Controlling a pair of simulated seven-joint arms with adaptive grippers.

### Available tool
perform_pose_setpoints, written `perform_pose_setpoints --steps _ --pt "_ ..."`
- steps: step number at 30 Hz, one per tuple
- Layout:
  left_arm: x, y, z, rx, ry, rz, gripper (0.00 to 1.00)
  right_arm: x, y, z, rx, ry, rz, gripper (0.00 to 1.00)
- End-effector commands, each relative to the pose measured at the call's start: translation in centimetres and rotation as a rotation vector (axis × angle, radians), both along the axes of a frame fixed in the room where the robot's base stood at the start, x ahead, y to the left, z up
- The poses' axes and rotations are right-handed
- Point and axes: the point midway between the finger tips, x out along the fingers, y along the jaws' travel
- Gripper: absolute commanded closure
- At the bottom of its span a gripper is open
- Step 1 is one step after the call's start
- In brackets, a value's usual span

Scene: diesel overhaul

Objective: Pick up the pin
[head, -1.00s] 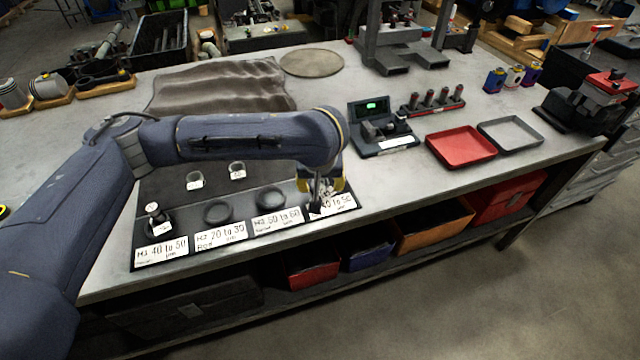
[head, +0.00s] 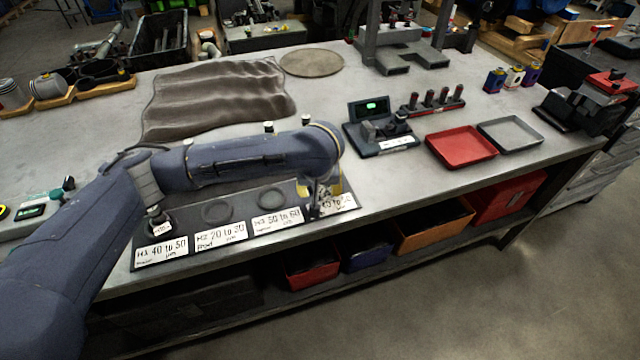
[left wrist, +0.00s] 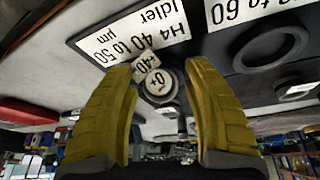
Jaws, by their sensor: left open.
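A pin (left wrist: 157,83) with a round, marked pale top and a small "40" tag stands at the H4 "Idler 40 to 50 µm" place (left wrist: 140,35), seen in the left wrist view. My left gripper (left wrist: 163,70) is open, with its yellow fingers on either side of the pin in the picture and gaps on both sides. I cannot tell how far the fingertips are from it in depth. In the head view the left gripper (head: 322,196) is over the right end of the labelled dark board (head: 180,249) and hides most of that pin. My right gripper is out of view.
Another tagged piece (head: 157,222) stands at H1; the H2 (head: 216,212) and H3 (head: 270,198) rings look empty. A gauge (head: 380,135), a red tray (head: 461,146) and a grey tray (head: 510,134) lie to the right. A brown cloth (head: 215,95) lies behind my arm.

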Motion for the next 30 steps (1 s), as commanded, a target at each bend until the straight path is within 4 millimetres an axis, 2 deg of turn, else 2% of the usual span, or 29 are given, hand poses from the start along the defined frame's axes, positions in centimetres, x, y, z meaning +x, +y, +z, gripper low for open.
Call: perform_pose_setpoints --steps 2,12,30 --pt "0.0 -0.01 0.01 0.0 0.0 0.0 0.6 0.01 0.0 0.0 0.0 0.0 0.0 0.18" --pt "-0.03 0.06 -0.07 0.001 0.001 0.0 1.0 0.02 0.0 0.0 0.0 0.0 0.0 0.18" --pt "-0.1 0.11 -0.18 0.003 0.004 0.001 1.0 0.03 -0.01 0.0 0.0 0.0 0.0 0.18"
